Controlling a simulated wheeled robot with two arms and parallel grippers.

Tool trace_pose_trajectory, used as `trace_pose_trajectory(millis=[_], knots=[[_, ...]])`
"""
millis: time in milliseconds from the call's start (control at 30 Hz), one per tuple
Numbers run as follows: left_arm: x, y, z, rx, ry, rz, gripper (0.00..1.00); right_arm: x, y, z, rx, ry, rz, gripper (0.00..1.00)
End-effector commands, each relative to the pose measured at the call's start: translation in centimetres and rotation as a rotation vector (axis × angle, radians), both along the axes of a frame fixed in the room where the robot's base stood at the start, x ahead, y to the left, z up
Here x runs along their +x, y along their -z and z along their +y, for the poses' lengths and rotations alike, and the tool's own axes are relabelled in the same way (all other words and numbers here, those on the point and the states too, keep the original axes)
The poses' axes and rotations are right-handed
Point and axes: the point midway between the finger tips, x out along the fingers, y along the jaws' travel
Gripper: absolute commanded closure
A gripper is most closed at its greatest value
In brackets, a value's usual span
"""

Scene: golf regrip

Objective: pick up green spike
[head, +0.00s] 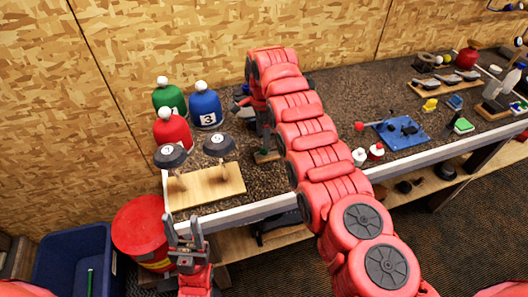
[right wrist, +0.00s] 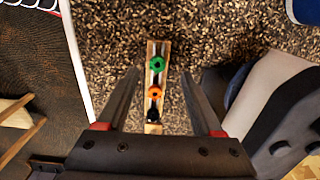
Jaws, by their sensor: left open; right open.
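The green spike (right wrist: 156,64) stands at the far end of a narrow wooden holder (right wrist: 147,129) in the right wrist view. An orange spike (right wrist: 155,93) and a black spike (right wrist: 153,115) stand in the same holder, nearer the wrist. My right gripper (right wrist: 160,75) is open and empty, its fingers spread either side of the holder above the table. In the head view my right arm reaches over the table and its hand hangs down above the holder (head: 266,157), mostly hiding the spikes. My left gripper (head: 184,226) is open and empty in front of the table edge.
Golf club heads (head: 170,156) stand on a wooden board (head: 215,186) left of the holder. Green, red and blue headcovers (head: 206,107) stand behind. A red drum (head: 145,232) and blue bin (head: 73,261) stand at lower left.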

Motion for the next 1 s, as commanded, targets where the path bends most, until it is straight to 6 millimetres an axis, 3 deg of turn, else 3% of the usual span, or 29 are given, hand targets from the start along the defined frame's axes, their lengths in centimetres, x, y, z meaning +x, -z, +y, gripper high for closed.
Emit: trace_pose_trajectory(millis=[300, 533, 767, 1000], knots=[[0.0, -2.9, 0.0, 0.000, 0.000, 0.000, 0.50, -0.5, 2.4, -0.5, -0.001, 0.002, 0.007, 0.32], [0.0, -2.7, 0.0, 0.000, 0.000, 0.000, 0.50, -0.3, 4.9, -0.4, -0.002, 0.000, 0.003, 0.32], [0.0, -2.7, 0.0, 0.000, 0.000, 0.000, 0.50, -0.3, 5.1, -0.4, -0.001, 0.000, 0.001, 0.32], [0.0, -2.7, 0.0, 0.000, 0.000, 0.000, 0.50, -0.3, 5.1, -0.4, -0.001, 0.000, 0.001, 0.72]])
